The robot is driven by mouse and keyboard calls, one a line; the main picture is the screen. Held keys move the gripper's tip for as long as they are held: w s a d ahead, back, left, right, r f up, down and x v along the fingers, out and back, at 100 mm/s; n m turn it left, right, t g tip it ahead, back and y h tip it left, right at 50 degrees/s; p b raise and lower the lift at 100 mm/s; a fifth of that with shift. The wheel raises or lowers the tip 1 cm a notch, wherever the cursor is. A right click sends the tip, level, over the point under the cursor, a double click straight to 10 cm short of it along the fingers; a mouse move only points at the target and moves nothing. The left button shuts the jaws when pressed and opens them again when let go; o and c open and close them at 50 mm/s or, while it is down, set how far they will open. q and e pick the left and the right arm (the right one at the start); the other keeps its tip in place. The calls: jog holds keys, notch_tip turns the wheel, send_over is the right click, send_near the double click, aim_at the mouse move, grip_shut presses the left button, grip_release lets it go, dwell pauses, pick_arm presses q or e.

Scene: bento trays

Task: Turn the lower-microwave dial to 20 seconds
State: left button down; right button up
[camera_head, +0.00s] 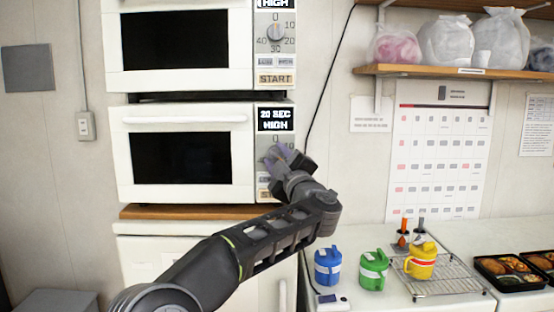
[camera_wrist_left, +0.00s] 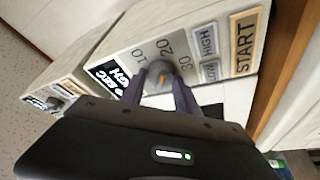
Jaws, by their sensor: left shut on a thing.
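The lower microwave (camera_head: 185,109) is white with a dark window and stands on a wooden shelf. Its display (camera_head: 275,119) reads "20 SEC HIGH". My left gripper (camera_head: 274,155) is at its control panel and hides most of the dial in the head view. In the left wrist view, the grey round dial (camera_wrist_left: 159,69) sits between the two fingers of my left gripper (camera_wrist_left: 160,79), which are shut on it. The printed numbers 10, 20 and 30 show around the dial. My right gripper is in neither view.
The upper microwave (camera_head: 183,6) sits above, with its own dial (camera_head: 276,31). The lower START button (camera_wrist_left: 244,42) is beside the dial. Blue (camera_head: 328,266), green (camera_head: 373,270) and yellow (camera_head: 421,262) containers stand on the counter at right, near food trays (camera_head: 509,285).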

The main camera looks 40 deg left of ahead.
pick_arm(q)
jog(key=shift+n+g, duration=0.3)
jog(key=shift+n, duration=0.4)
jog(key=c, duration=0.9)
grip_release()
jog(key=shift+s+d+f+b, duration=0.15)
jog(key=shift+s+d+b, duration=0.15)
jog(key=shift+d, duration=0.15)
jog(key=b+v, duration=0.2)
jog(key=v, duration=0.4)
jog(key=shift+s+d, duration=0.2)
jog(key=shift+d, duration=0.1)
